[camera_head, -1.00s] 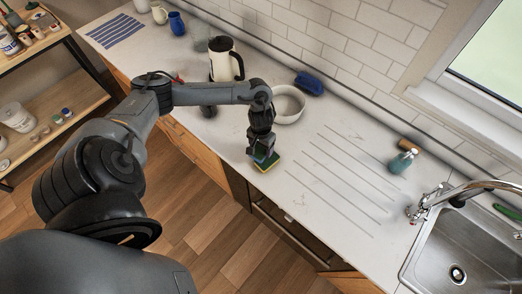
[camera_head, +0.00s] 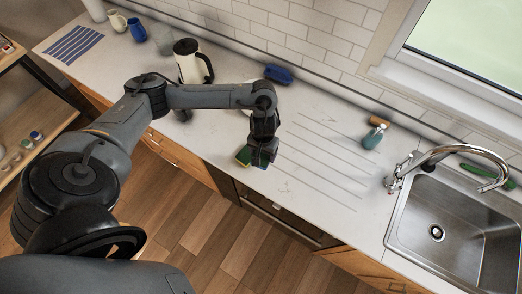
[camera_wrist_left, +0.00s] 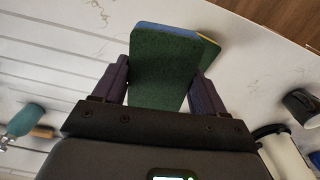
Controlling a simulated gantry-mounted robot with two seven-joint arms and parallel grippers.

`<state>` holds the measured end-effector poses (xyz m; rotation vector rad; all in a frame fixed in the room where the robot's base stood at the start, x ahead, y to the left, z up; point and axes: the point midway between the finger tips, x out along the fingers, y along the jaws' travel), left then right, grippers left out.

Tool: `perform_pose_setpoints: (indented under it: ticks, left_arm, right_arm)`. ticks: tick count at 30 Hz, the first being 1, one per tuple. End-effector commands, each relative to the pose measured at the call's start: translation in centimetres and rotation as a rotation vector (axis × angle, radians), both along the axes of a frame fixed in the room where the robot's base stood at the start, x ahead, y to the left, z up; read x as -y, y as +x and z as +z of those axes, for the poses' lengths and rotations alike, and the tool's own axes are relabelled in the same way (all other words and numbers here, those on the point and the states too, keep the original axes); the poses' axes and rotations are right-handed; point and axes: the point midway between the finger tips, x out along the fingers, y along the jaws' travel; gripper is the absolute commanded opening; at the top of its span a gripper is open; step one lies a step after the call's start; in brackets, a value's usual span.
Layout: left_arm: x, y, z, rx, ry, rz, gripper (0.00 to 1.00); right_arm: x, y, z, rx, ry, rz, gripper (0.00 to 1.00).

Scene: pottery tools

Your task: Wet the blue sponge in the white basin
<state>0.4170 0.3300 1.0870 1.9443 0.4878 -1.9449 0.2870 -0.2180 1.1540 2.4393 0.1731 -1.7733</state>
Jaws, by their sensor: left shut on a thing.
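My left gripper (camera_head: 262,160) is shut on a sponge and holds it over the counter near its front edge. In the left wrist view the sponge (camera_wrist_left: 165,68) stands between the two fingers (camera_wrist_left: 160,85). In the head view only parts of the sponge (camera_head: 243,156) show around the fingers. My right gripper is not in view.
A teal bottle (camera_head: 373,137) stands left of the steel sink (camera_head: 460,225) and faucet (camera_head: 450,152). The grooved counter (camera_head: 320,165) between is clear.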

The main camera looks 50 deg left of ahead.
Motion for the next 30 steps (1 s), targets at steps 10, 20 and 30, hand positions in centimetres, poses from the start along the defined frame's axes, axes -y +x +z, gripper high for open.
perform_pose_setpoints:
  ticks: [10,20,30]
  left_arm:
    - [0.0,0.0,-0.4,0.000,0.000,0.000,0.56]
    - [0.0,0.0,-2.1,0.000,0.000,0.000,0.56]
    - [-0.1,0.0,-3.7,0.000,0.000,0.001,0.56]
  right_arm:
    - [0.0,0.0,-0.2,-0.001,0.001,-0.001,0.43]
    - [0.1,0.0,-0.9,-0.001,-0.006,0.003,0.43]
    - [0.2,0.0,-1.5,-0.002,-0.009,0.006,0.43]
